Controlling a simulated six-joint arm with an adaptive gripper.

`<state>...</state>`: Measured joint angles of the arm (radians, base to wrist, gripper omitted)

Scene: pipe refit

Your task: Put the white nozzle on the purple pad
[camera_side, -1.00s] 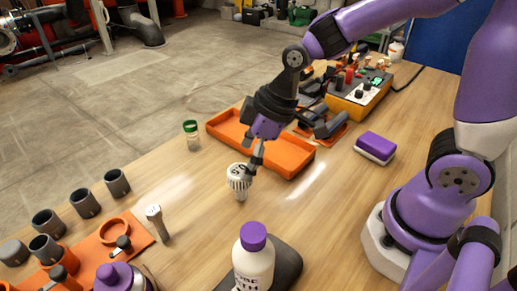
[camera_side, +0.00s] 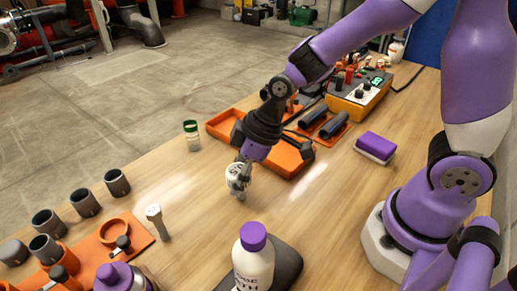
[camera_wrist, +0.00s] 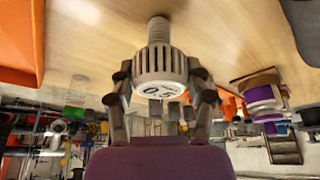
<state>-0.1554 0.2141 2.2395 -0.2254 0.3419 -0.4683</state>
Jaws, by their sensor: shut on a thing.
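The white nozzle (camera_side: 236,184) is in the middle of the table in the side view, partly covered by my fingers. In the wrist view the nozzle (camera_wrist: 160,62) shows a slotted head marked 0.5 and a threaded stem. My gripper (camera_side: 240,170) is shut on its head, with one finger on each side in the wrist view (camera_wrist: 161,82). I cannot tell whether the nozzle touches the table. A purple block with a pale underside (camera_side: 377,146), the only pad-like purple thing I see, lies on the table to the right, apart from my gripper.
An orange tray (camera_side: 283,160) lies just behind my gripper. A white bottle with a purple cap (camera_side: 253,262) stands in front by a dark mat (camera_side: 287,265). Table right of the nozzle is clear.

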